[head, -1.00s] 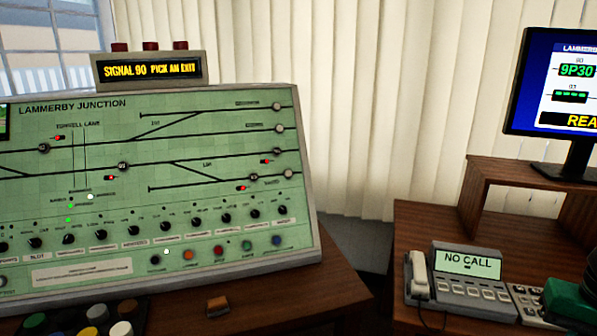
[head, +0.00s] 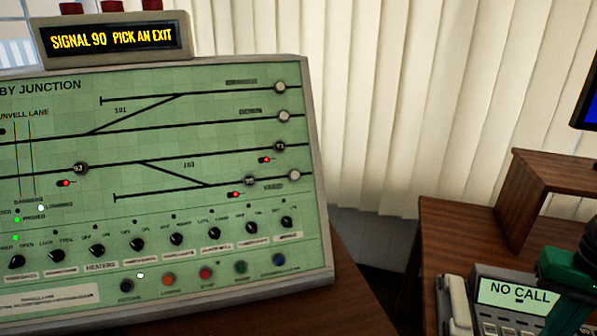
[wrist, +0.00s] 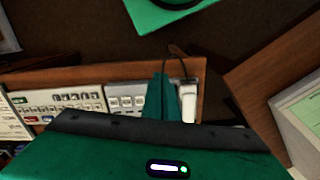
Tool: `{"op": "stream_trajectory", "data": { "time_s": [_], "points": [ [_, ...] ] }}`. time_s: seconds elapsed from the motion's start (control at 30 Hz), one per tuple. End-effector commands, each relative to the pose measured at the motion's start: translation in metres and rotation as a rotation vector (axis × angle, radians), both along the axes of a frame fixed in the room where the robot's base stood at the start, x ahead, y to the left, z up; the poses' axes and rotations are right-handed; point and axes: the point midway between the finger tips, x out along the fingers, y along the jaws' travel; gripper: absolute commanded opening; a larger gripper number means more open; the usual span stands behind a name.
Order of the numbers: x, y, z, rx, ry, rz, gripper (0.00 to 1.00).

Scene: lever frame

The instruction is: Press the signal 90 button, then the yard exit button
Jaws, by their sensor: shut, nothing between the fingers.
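The green track panel (head: 215,130) has round numbered buttons and pale round exit buttons at the right ends of its lines. The display (head: 115,39) above reads "SIGNAL 90 PICK AN EXIT". The signal numbers are small; I cannot tell surely which button is 90. The lowest pale exit button (head: 295,175) has a short blurred label beside it, possibly the yard exit. My gripper (wrist: 160,78) is shut and empty in the wrist view, over the desk with the phone, away from the panel. A green and black part at the head view's right edge seems to be my arm.
A phone unit (head: 515,295) reading "NO CALL" stands on the right desk, near a wooden shelf (head: 560,185). A monitor (head: 590,95) shows at the right edge. Knobs and coloured buttons line the panel's lower part. A gap separates the two desks.

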Motion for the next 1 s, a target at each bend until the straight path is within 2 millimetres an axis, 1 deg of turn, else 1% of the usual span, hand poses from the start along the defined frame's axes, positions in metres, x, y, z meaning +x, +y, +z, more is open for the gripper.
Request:
{"op": "stream_trajectory", "data": {
  "time_s": [0.23, 0.3, 0.33, 0.37, 0.47, 0.57, 0.6, 0.67, 0.7, 0.77, 0.8, 0.87, 0.9, 0.97, 1.0],
  "points": [
    [0.000, 0.000, 0.000, -0.001, -0.001, 0.000, 0.00],
    [-0.007, 0.001, 0.005, -0.001, -0.022, 0.009, 0.00],
    [-0.004, 0.001, 0.005, -0.003, -0.029, 0.016, 0.00],
    [0.002, 0.002, 0.005, -0.005, -0.038, 0.026, 0.00],
    [0.034, 0.007, 0.004, -0.009, -0.092, 0.080, 0.00],
    [0.082, 0.025, 0.003, 0.003, -0.179, 0.160, 0.00],
    [0.102, 0.036, 0.003, 0.017, -0.221, 0.195, 0.00],
    [0.132, 0.057, 0.003, 0.047, -0.285, 0.244, 0.00],
    [0.151, 0.072, 0.004, 0.072, -0.327, 0.274, 0.00],
    [0.178, 0.097, 0.006, 0.117, -0.390, 0.313, 0.00],
    [0.194, 0.115, 0.008, 0.153, -0.431, 0.337, 0.00],
    [0.216, 0.143, 0.013, 0.214, -0.490, 0.368, 0.00],
    [0.230, 0.162, 0.017, 0.260, -0.529, 0.385, 0.00],
    [0.247, 0.194, 0.024, 0.337, -0.586, 0.406, 0.00],
    [0.258, 0.215, 0.031, 0.394, -0.623, 0.416, 0.00]
  ]
}}
